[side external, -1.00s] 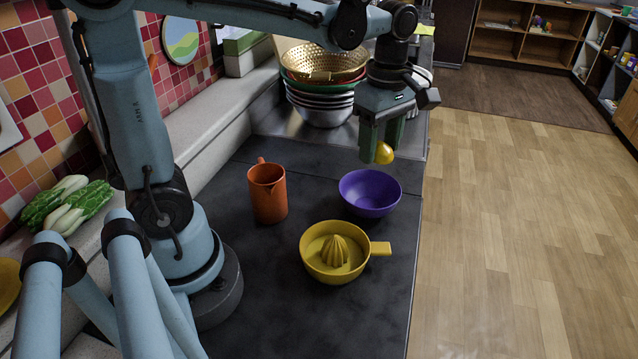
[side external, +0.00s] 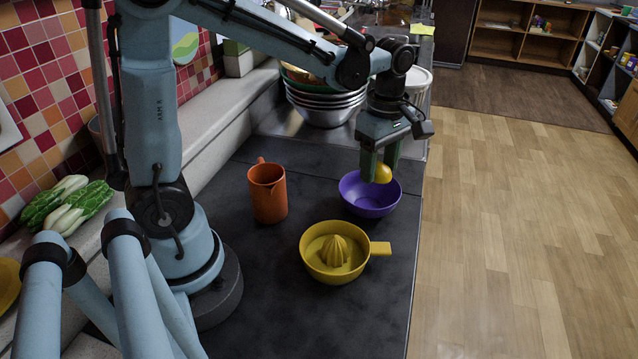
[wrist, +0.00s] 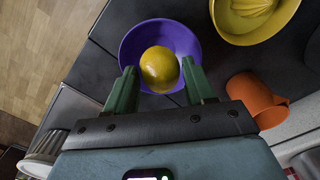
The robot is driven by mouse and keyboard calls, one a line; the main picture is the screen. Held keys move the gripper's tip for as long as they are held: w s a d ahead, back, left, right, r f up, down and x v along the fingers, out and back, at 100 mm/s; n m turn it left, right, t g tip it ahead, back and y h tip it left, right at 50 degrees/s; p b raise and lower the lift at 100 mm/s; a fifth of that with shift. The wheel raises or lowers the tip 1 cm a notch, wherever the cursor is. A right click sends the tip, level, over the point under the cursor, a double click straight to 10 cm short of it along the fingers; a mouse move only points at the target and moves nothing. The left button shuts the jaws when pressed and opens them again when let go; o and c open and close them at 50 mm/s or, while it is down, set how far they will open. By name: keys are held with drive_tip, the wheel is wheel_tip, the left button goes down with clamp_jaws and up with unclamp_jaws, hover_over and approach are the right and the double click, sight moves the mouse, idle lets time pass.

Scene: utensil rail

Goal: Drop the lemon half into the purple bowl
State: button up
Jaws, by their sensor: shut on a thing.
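The yellow lemon half (side external: 382,173) is held between the green fingers of my gripper (side external: 379,175). In the wrist view the lemon half (wrist: 159,69) sits between the two fingertips (wrist: 160,78), with the purple bowl behind it. The purple bowl (side external: 370,205) stands upright on the dark counter, and it also shows in the wrist view (wrist: 135,42). My gripper is shut on the lemon half at about the height of the bowl's far rim in the side view, over the bowl's opening. The lemon's exact height above the bowl floor is hard to tell.
A yellow juicer (side external: 335,265) with a side handle stands in front of the bowl. An orange jug (side external: 267,193) stands to its left. Stacked metal bowls (side external: 327,108) stand at the back. The counter's right edge runs close beside the bowl.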

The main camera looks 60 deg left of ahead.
drive_tip(key=o, duration=1.1)
wheel_tip(320, 180, up, 12)
drive_tip(key=shift+r, duration=0.1)
drive_tip(key=shift+s, duration=0.1)
drive_tip(key=s+f+m+t, duration=0.2)
drive_tip(key=m, duration=0.4)
drive_tip(key=s+d+f+m+t, duration=0.1)
drive_tip(key=s+f+m+t, duration=0.1)
drive_tip(key=m, duration=0.5)
drive_tip(key=s+f+m+t, duration=0.3)
drive_tip(key=f+m, duration=0.1)
drive_tip(key=m, duration=0.3)
drive_tip(key=shift+s+d+f, duration=0.2)
drive_tip(key=shift+s+d, duration=0.15)
